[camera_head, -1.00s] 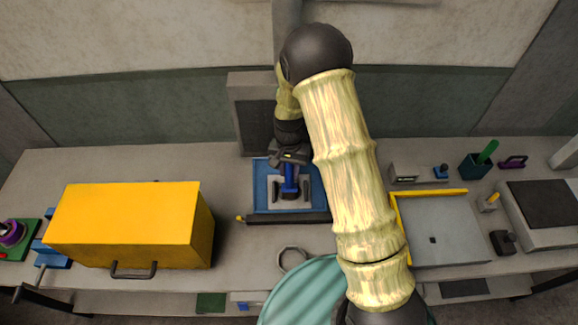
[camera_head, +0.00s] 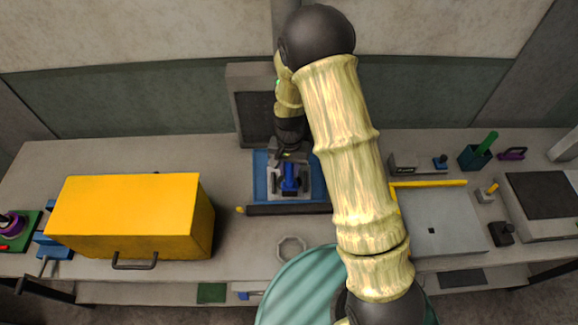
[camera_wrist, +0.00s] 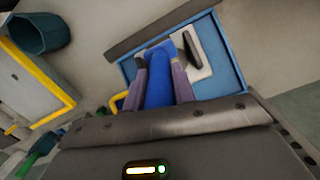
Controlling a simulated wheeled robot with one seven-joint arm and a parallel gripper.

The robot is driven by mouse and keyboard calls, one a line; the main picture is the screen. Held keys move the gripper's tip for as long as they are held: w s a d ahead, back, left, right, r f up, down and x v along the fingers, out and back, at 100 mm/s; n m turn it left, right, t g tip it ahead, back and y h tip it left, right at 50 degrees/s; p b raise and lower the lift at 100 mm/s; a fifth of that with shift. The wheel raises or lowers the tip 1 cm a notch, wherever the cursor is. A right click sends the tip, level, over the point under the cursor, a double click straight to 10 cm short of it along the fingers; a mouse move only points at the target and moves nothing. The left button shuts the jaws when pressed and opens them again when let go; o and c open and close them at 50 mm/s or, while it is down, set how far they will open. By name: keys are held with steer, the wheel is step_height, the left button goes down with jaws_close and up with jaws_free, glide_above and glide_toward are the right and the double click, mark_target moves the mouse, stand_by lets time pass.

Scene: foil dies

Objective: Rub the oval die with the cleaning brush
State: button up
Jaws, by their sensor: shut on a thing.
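My gripper (camera_head: 289,157) is shut on a blue handled tool, which looks like the cleaning brush (camera_head: 290,180). In the wrist view the two fingers (camera_wrist: 160,88) close on both sides of the blue brush (camera_wrist: 157,92). It is held over a pale plate (camera_wrist: 203,72) in a blue tray (camera_head: 261,178). A dark elongated piece (camera_wrist: 191,50) stands on the plate beside the brush. I cannot make out an oval die clearly. The brush's lower end hides part of the plate, and I cannot tell whether it touches.
A large yellow box (camera_head: 130,215) stands to the left. A dark bar (camera_head: 290,209) runs along the tray's front. A pale ring (camera_head: 291,248) lies in front.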

steer(key=shift+s+r+p, duration=0.45)
steer(key=shift+r+p, duration=0.05)
steer(key=shift+r, duration=0.35)
steer(key=shift+s+r+p, duration=0.45)
steer(key=shift+r, duration=0.45)
steer(key=shift+s+r+p, duration=0.4)
steer(key=shift+r+p, duration=0.05)
steer(key=shift+r, duration=0.2)
steer(key=shift+s+r+p, duration=0.35)
steer(key=shift+r+p, duration=0.1)
steer(key=shift+r, duration=0.15)
steer(key=shift+f, duration=0.1)
steer(key=shift+w+f+b, duration=0.65)
steer(key=shift+f+b, duration=0.05)
steer(key=shift+f, duration=0.4)
steer(key=shift+w+f+b, duration=0.6)
steer(key=shift+f+b, duration=0.15)
steer(key=shift+f, duration=0.35)
steer(key=shift+w+f+b, duration=0.65)
steer(key=shift+f+b, duration=0.05)
steer(key=shift+f, duration=0.4)
steer(key=shift+w+f+b, duration=0.3)
steer(key=shift+f+b, duration=0.1)
steer(key=shift+f, duration=0.15)
